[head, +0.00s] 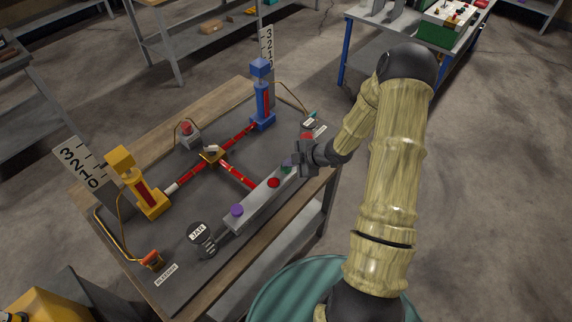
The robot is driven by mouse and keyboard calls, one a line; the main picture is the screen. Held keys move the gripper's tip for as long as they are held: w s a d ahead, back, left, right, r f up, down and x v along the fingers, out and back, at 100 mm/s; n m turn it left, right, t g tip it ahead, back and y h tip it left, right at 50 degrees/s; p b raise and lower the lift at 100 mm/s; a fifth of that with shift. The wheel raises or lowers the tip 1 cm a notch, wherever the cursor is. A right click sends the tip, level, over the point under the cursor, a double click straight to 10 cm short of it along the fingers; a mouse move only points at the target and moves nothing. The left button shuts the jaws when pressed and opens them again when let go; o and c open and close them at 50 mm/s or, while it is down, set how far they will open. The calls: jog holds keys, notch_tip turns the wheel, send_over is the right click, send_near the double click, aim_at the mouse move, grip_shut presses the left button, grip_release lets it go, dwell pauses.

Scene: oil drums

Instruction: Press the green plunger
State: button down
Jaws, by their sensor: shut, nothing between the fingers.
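The green plunger (286,169) is on a long grey block (255,200) on the worktable, and only a small part of it shows beside my gripper. My gripper (293,161) is shut and empty, right at the green plunger. I cannot tell whether it touches the plunger, since the fingers partly hide that spot. On the same block, a red plunger (273,183) and a purple plunger (237,210) stand nearer the front left. My arm reaches in from the right.
A yellow cylinder unit (145,185) and a blue one (262,100) stand on the table (165,140), joined by red tubes to a central valve (210,156). A jar (202,238) stands near the front edge. A red button box (187,133) sits at the back.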

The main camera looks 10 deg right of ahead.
jog(key=shift+s+d+f, duration=0.1)
jog(key=shift+s+f, duration=0.15)
jog(key=shift+f, duration=0.2)
jog(key=shift+s+f+b, duration=0.15)
jog(key=shift+f+b, duration=0.25)
jog(key=shift+b, duration=0.1)
jog(key=shift+r, duration=0.1)
jog(key=r+p, duration=0.1)
jog(key=w+r+p, duration=0.1)
jog(key=r+p, duration=0.1)
jog(key=shift+r+p, duration=1.25)
jog(key=shift+r, duration=0.4)
jog(key=shift+r, duration=0.1)
dwell(1.6)
